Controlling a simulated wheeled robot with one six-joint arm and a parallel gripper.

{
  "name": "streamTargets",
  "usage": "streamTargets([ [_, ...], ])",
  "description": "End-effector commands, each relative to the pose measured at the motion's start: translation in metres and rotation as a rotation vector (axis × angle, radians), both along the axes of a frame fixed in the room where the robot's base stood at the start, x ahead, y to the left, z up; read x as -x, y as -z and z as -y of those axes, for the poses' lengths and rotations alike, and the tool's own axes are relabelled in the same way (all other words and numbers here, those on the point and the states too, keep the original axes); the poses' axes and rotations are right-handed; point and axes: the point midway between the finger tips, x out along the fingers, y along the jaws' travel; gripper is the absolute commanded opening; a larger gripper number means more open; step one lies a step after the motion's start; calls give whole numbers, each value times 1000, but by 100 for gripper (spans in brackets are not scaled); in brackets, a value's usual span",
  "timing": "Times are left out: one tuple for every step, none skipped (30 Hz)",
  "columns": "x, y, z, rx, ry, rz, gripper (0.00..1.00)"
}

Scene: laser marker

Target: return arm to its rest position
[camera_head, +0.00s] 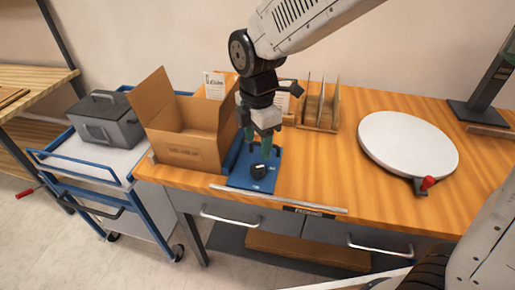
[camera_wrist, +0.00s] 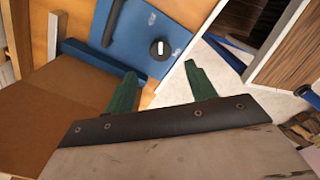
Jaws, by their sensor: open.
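My gripper (camera_head: 261,150) is above the blue fixture plate on the wooden bench in the head view. Its two green fingers are apart and nothing shows between them. In the wrist view my gripper (camera_wrist: 162,88) also shows open, with the green fingers spread. A small black piece (camera_head: 259,171) with a white mark sits on the blue plate (camera_head: 238,180), just below the fingertips. It also shows in the wrist view as a round black piece (camera_wrist: 160,50) on the blue plate (camera_wrist: 125,45), apart from the fingers.
An open cardboard box (camera_head: 185,152) stands left of the plate, close to my gripper. Wooden dividers (camera_head: 322,112) stand behind it. A white round turntable (camera_head: 405,142) with a red knob is to the right. A blue cart (camera_head: 110,160) carries a grey case (camera_head: 105,122).

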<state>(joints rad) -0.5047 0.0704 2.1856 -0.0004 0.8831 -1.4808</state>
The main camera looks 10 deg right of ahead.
Motion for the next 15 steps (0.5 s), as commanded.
streamTargets([
  [0,-1,0,0,0,0,55],
  [0,-1,0,0,0,-1,55],
  [0,-1,0,0,0,-1,55],
  [0,-1,0,0,0,-1,55],
  [0,-1,0,0,0,-1,55],
  [0,-1,0,0,0,-1,55],
  [0,-1,0,0,0,-1,55],
  [0,-1,0,0,0,-1,55],
  [0,-1,0,0,0,-1,55],
  [0,-1,0,0,0,-1,55],
  [0,-1,0,0,0,-1,55],
  [0,-1,0,0,0,-1,55],
  [0,-1,0,0,1,-1,55],
  [0,-1,0,0,6,-1,55],
  [0,-1,0,0,21,-1,55],
])
